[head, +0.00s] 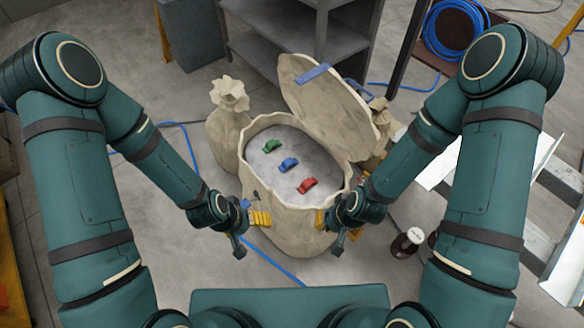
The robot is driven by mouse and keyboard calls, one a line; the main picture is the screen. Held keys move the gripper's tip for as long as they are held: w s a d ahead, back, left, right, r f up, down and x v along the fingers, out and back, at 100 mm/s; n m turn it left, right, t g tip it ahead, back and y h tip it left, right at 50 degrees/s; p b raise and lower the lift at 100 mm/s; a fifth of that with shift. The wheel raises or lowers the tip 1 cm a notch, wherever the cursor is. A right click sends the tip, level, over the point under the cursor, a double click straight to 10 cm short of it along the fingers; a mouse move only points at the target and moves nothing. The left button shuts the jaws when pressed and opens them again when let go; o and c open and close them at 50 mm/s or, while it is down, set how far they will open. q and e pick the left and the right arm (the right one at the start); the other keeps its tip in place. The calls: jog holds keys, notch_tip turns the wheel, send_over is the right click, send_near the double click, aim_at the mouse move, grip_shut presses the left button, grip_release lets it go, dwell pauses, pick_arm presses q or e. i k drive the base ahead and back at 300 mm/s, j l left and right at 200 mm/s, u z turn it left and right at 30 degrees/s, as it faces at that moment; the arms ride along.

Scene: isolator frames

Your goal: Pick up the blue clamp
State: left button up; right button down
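The blue clamp (288,165) looks like a small blue car-shaped piece. It lies on the grey floor inside an open beige, sack-like container (254,180), between a green piece (271,146) and a red piece (307,185). My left gripper (248,233) is outside the container at its front left. My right gripper (330,233) is outside at its front right. Both are low and apart from the clamp. Yellow parts show beside each gripper against the container wall. The fingers are too small and partly hidden to tell open from shut.
The container's raised lid (325,100) leans back behind the opening. A beige tied sack (228,125) stands at the left. Grey shelves (295,50) stand behind. A dark bottle (407,242) stands at the right, near a white metal frame (440,160). A blue cable crosses the floor.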

aim_at(287, 163)
jog(key=i+j+z, duration=0.1)
jog(key=z, duration=0.25)
jog(key=i+j+z, duration=0.25)
jog(key=z, duration=0.15)
jog(key=i+j+z, duration=0.15)
jog(key=z, duration=0.2)
